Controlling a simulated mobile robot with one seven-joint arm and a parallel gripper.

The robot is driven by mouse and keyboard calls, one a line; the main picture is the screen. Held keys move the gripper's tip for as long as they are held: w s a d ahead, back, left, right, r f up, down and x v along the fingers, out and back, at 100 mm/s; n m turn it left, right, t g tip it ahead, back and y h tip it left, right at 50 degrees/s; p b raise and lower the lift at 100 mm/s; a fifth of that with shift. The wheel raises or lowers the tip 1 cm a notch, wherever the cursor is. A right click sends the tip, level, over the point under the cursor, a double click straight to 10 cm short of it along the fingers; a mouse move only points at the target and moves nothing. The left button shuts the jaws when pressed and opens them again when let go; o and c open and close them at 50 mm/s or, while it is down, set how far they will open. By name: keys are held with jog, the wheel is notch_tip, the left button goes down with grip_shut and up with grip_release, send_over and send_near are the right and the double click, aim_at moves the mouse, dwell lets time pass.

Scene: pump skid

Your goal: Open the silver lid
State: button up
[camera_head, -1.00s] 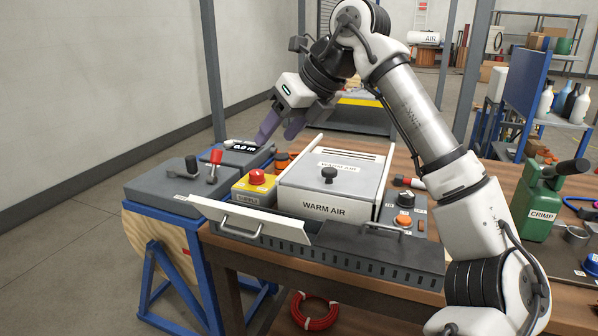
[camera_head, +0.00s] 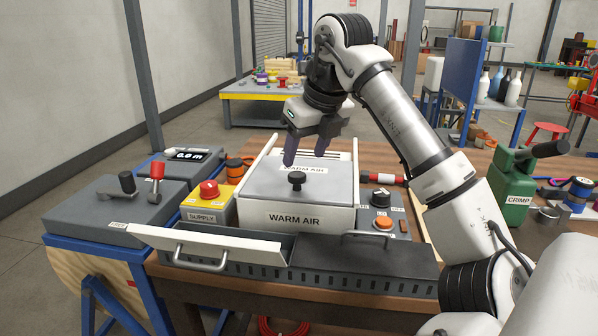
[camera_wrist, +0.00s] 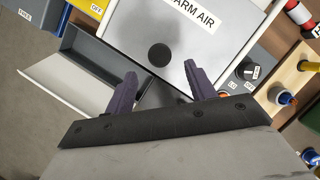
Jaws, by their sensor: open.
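The silver lid (camera_head: 262,182) lies flat on top of the WARM AIR box (camera_head: 325,219), with a black knob (camera_head: 297,180) in its middle. The lid (camera_wrist: 195,62) and knob (camera_wrist: 159,54) also show in the wrist view, beyond the fingertips. My gripper (camera_head: 307,156) hangs over the lid, its purple fingers spread and empty. In the wrist view its fingers (camera_wrist: 160,72) point toward the lid, with the knob roughly between their lines and apart from them. The fingers hide part of the lid's back in the head view.
A white flap (camera_head: 200,243) with a handle slopes at the front left, beside a dark cover (camera_head: 365,258). A yellow SUPPLY box (camera_head: 203,204) with a red button stands left. A control panel (camera_head: 385,215) stands right. A green CRIMP tool (camera_head: 512,190) is farther right.

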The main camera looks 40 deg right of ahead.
aim_at(298, 175)
jog(key=shift+x, duration=2.75)
